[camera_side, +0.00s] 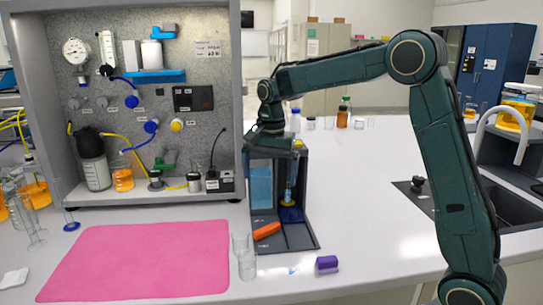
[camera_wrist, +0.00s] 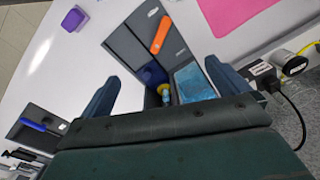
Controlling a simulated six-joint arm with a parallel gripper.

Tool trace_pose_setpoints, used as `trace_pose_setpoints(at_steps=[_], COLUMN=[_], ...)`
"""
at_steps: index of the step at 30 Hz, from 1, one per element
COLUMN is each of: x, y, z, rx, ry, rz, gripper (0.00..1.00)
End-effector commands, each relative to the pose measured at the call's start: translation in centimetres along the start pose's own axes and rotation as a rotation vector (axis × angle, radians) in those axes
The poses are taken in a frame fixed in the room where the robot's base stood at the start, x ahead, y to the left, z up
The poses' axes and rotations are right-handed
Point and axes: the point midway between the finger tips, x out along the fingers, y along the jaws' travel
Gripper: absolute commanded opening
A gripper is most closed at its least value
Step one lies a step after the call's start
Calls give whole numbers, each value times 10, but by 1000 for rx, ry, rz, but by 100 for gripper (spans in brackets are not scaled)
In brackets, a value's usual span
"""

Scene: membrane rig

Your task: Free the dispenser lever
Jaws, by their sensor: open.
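The dispenser stands on the bench as an open dark grey housing (camera_side: 299,165) with a light-blue panel (camera_side: 262,188) and a blue round part (camera_side: 291,213) inside. An orange elongated piece (camera_side: 266,230) lies on its front base; it also shows in the wrist view (camera_wrist: 161,35). I cannot tell which part is the lever. My gripper (camera_side: 275,140) is at the top of the housing. In the wrist view my gripper (camera_wrist: 163,88) has its two blue-grey fingers wide apart, with nothing seen held. The blue panel (camera_wrist: 193,84) lies between and below them.
A pink mat (camera_side: 140,262) lies at the left. A clear glass (camera_side: 244,258) stands close to the housing base. A purple block (camera_side: 327,264) sits to its right. The grey rig cabinet (camera_side: 236,100) with bottles and tubes is close at the left. Bench to the right is clear up to a sink.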

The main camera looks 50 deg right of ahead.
Motion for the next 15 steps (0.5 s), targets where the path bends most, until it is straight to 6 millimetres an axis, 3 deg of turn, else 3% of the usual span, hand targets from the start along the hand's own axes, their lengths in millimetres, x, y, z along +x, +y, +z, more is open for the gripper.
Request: trace_pose_setpoints(at_steps=[15], x=[-36], y=[34], z=[32], rx=[-196], ry=[42], rz=[-63], gripper=[100])
